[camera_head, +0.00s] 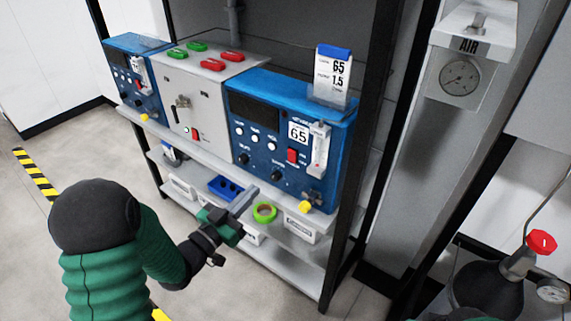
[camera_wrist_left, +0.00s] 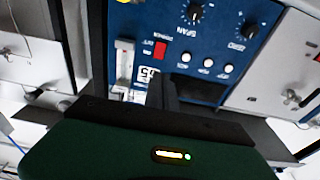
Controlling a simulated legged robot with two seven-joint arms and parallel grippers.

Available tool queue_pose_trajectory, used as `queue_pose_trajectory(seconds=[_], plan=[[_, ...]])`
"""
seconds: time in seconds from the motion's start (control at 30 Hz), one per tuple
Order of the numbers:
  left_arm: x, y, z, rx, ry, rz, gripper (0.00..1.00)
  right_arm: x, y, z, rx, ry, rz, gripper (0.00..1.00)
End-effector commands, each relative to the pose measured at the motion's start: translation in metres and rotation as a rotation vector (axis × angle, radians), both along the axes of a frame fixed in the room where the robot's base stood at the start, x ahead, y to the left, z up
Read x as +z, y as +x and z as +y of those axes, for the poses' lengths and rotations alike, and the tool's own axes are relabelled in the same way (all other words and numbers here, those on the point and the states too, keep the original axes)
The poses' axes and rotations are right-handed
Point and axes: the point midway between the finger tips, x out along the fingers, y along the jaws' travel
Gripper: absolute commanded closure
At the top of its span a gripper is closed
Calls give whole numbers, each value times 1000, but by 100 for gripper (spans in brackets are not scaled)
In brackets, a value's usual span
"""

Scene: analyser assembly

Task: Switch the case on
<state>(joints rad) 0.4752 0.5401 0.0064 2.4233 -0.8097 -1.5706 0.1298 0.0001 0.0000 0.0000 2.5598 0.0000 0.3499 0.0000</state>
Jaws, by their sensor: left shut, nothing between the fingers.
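A blue analyser case (camera_head: 262,120) with a "65" label stands on the shelf at the right. Its front has a red rocker switch (camera_head: 292,156), white buttons, black knobs and a clear flow tube. A grey case (camera_head: 205,95) beside it has a latch and a small red switch (camera_head: 195,134). My left gripper (camera_head: 246,198) is shut and empty, in front of and below the blue case, apart from it. In the left wrist view the blue panel (camera_wrist_left: 215,85) appears upside down, with its red switch (camera_wrist_left: 160,49) beyond my dark fingers. My right gripper is not in view.
Another blue case (camera_head: 128,75) stands at the far left. A gas cylinder with a red valve (camera_head: 541,241) stands at the right. Black rack posts flank the shelves.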

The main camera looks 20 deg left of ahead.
Motion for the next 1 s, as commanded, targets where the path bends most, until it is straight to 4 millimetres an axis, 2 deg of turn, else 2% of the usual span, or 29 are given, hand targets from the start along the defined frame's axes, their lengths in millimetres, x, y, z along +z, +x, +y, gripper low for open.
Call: queue_pose_trajectory(seconds=[0.17, 0.7, 0.83, 1.0], plan=[[2, 11, -8, -4, 4, 0, 100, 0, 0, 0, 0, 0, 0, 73], [15, 113, -44, -1, 2, -1, 100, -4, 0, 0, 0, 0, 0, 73], [17, 126, -49, -2, 1, 0, 100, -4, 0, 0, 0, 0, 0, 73], [18, 131, -51, 0, 1, 1, 100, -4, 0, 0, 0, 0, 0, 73]])
